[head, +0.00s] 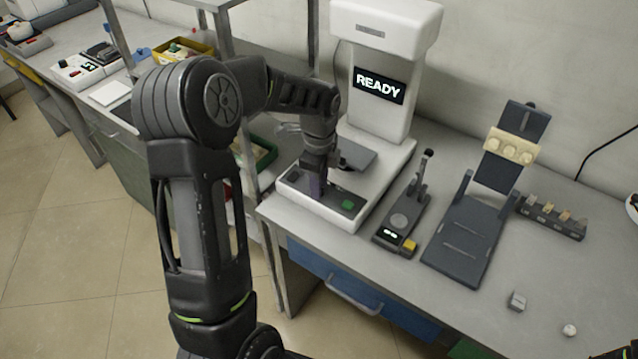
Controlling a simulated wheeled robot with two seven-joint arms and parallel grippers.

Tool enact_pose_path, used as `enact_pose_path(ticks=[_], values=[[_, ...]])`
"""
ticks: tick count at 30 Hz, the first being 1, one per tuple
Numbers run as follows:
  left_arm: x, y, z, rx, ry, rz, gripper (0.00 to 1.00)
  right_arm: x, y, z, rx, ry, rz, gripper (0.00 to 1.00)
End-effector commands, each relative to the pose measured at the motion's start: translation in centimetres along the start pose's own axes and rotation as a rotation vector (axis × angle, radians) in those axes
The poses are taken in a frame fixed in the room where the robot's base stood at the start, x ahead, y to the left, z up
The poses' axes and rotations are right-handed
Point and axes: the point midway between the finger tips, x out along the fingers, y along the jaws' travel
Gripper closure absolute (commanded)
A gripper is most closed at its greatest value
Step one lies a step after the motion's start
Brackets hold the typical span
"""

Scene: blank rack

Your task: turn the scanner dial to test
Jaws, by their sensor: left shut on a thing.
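The scanner (385,22) is a tall white machine at the back of the bench, and its screen (379,86) reads READY. Its base has a dark front panel (335,197) with a green button (347,205) on the right. My left gripper (317,190) points down onto the middle of this panel, left of the green button. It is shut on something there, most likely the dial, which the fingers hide. The dial's markings and setting cannot be read. My right gripper is not in view.
Right of the scanner stand a small grey device (398,221) with a lever and yellow button, a blue-grey stand (465,240) and a grey rack (552,215). A small metal block (517,300) and white ball (569,330) lie near the front. A shelf post rises left of the scanner.

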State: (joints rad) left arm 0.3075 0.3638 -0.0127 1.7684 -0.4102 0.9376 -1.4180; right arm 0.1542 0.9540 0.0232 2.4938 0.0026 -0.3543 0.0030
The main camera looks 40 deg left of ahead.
Motion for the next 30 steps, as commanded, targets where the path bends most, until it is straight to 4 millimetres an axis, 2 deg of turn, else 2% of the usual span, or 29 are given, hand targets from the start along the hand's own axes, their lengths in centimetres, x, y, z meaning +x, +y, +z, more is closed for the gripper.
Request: enact_pose_path(ticks=[12, 27, 28, 30], values=[[-0.12, -0.11, 0.01, 0.211, 0.0, -0.003, 1.0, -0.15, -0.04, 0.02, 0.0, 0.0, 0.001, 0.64], [-0.11, -0.12, 0.0, 0.235, -0.001, -0.004, 1.0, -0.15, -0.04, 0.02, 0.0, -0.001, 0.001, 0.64], [-0.11, -0.12, 0.0, 0.234, -0.001, -0.004, 0.73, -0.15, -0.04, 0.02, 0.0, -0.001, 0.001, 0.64], [-0.1, -0.11, 0.0, 0.234, -0.001, -0.003, 0.67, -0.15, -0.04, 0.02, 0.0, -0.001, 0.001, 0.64]])
